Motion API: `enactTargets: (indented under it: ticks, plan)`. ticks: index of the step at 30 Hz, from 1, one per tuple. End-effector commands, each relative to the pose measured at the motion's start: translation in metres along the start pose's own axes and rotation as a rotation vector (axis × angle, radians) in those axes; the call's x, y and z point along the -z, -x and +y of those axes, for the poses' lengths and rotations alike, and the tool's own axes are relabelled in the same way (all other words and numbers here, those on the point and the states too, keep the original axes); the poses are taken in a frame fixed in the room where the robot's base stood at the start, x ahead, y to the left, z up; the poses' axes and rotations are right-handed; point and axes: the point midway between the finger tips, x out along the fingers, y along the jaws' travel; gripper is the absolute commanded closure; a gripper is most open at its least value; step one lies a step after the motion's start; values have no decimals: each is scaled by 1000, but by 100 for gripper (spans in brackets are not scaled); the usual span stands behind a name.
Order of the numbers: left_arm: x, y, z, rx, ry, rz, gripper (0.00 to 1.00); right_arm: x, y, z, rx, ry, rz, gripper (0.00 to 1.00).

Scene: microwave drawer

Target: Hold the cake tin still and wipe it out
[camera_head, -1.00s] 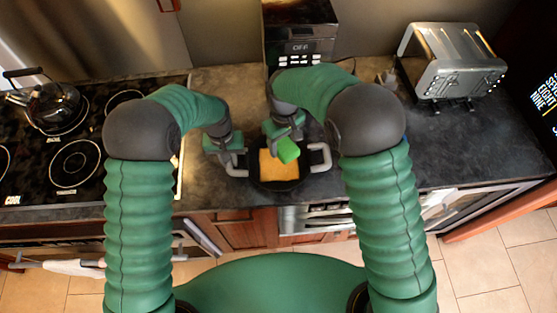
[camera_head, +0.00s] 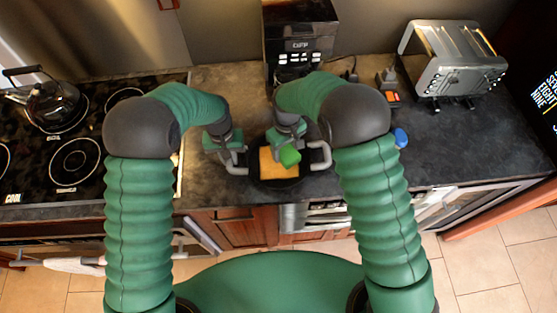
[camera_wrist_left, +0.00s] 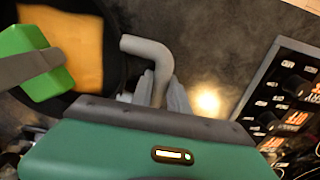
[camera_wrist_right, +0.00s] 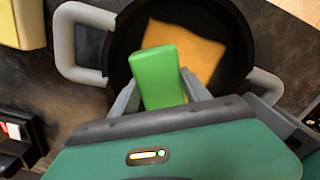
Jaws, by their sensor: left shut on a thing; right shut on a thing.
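The cake tin (camera_head: 279,185) is a round black pan with a grey handle on each side, on the counter in the head view. A flat orange square (camera_head: 272,165) lies in it. My left gripper (camera_head: 235,162) is shut on the tin's left handle, which also shows in the left wrist view (camera_wrist_left: 152,58). My right gripper (camera_head: 291,145) is shut on a green block (camera_head: 290,157), over the tin. In the right wrist view the block (camera_wrist_right: 158,75) overlaps the orange square (camera_wrist_right: 200,55); whether they touch is unclear.
A stove with a kettle (camera_head: 45,103) is at the left. A black coffee machine (camera_head: 300,38) stands behind the tin. A silver toaster (camera_head: 450,62) is at the right, with a small blue item (camera_head: 401,137) in front. Dark counter right of the tin is mostly clear.

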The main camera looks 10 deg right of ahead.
Motion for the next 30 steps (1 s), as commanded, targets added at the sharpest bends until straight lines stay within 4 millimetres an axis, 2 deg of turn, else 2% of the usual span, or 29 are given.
enactTargets:
  ticks: [30]
  plan:
    - [0,0,0,0,0,0,100,0,-7,0,0,0,0,100]
